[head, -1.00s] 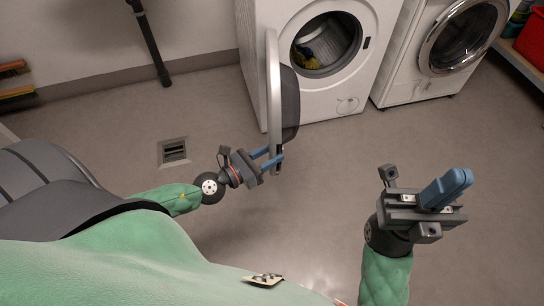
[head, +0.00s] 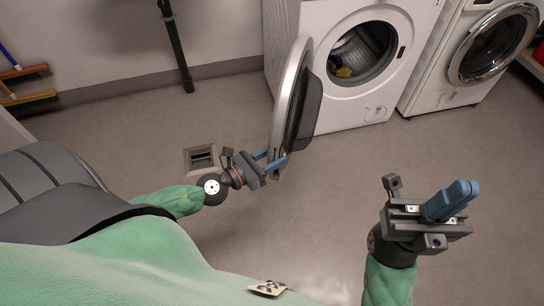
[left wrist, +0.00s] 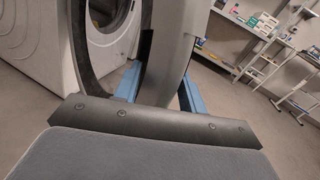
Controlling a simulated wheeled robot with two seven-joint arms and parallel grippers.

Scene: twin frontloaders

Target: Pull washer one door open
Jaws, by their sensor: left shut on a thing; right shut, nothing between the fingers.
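The left washer (head: 345,85) stands at the back with its drum opening (head: 362,54) uncovered and something yellow inside. Its round door (head: 296,100) is swung out to the left, seen nearly edge-on, with a silver rim and dark inner side. My left gripper (head: 272,163) is shut on the lower edge of the door. In the left wrist view the door rim (left wrist: 168,55) stands between the two blue fingers. My right gripper (head: 452,201) is shut and empty over the floor at the right, away from the door.
A second front-loader (head: 490,45) stands to the right with its round door shut. A floor drain (head: 201,158) lies left of my left gripper. Brooms (head: 28,85) and a dark pole (head: 177,45) are at the left wall. The middle floor is clear. Shelving (left wrist: 268,40) shows in the left wrist view.

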